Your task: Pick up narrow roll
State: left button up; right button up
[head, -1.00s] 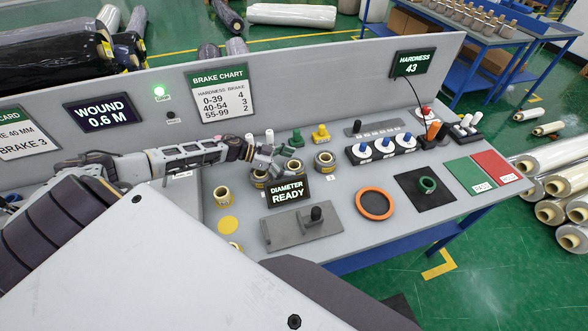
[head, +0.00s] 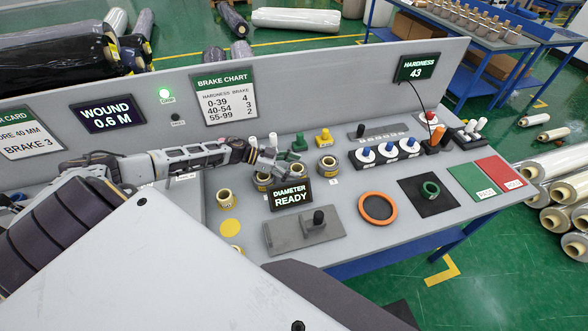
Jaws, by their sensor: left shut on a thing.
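Three small rolls with yellowish cores stand in a row behind the diameter display (head: 290,196): a left one (head: 262,182), a middle one (head: 296,167) and a right one (head: 327,164). My left gripper (head: 281,165) reaches in from the left above this row. It is shut on a roll, which looks like the middle one. The fingers and the display partly hide the left and middle rolls, so I cannot tell whether the held one is clear of the bench. Another small roll (head: 224,199) stands apart to the left. My right gripper is out of view.
The grey bench holds a yellow disc (head: 230,227), a grey fixture with a black knob (head: 318,218), an orange ring (head: 377,208), a black pad (head: 412,190), and green (head: 472,182) and red (head: 500,172) pads. Pegs (head: 299,143) stand behind the rolls, before the upright panel.

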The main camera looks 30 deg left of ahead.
pick_arm(q)
notch_tip(320, 180, up, 10)
dwell(0.8)
jog(key=shift+f, duration=0.1)
dwell(0.5)
